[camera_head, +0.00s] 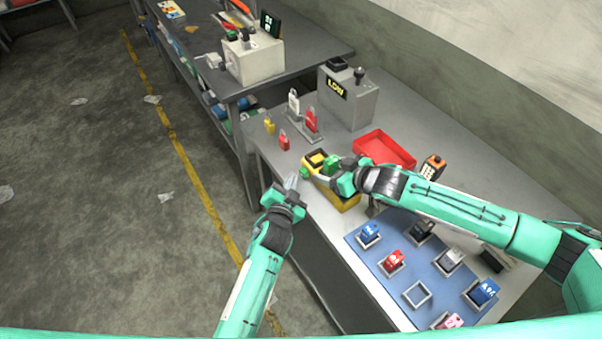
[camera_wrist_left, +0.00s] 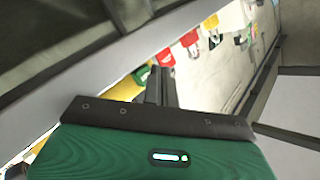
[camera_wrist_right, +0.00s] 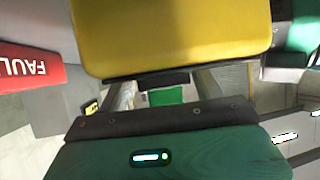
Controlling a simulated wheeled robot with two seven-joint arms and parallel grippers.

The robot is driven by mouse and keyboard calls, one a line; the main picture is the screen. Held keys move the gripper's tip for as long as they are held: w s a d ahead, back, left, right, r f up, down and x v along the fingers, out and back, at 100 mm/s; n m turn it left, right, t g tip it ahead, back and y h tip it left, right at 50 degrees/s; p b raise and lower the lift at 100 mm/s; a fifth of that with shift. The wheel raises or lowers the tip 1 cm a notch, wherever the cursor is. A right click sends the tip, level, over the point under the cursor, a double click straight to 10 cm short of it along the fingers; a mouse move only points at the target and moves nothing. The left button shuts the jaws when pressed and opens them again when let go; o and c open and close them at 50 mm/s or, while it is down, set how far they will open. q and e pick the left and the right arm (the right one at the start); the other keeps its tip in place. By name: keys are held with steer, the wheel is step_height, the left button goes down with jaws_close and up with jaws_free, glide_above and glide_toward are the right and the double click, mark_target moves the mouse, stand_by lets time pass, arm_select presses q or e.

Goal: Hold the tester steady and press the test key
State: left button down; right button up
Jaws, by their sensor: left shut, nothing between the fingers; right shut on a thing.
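The yellow tester (camera_head: 345,203) stands near the front edge of the grey bench and also fills the top of the right wrist view (camera_wrist_right: 170,35). My right gripper (camera_head: 333,178) is shut on the tester, and its arm hides part of it. A small green part (camera_head: 304,172) shows at the tester's left side; I cannot tell for sure that it is the test key. My left gripper (camera_head: 292,182) is shut and empty, just left of the tester. In the left wrist view its shut fingers (camera_wrist_left: 160,85) point past a green piece (camera_wrist_left: 141,74); contact cannot be told.
A red tray (camera_head: 385,150) lies behind the tester. Red and yellow padlocks (camera_head: 284,141) and a grey box marked LOW (camera_head: 350,98) stand further back. A blue board (camera_head: 375,262) with several labelled blocks lies nearer. Open floor is on the left.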

arm_select(q)
steer(key=shift+w+d, duration=0.2)
steer(key=shift+d, duration=0.1)
arm_select(e)
steer(key=shift+f, duration=0.1)
stand_by(0.3)
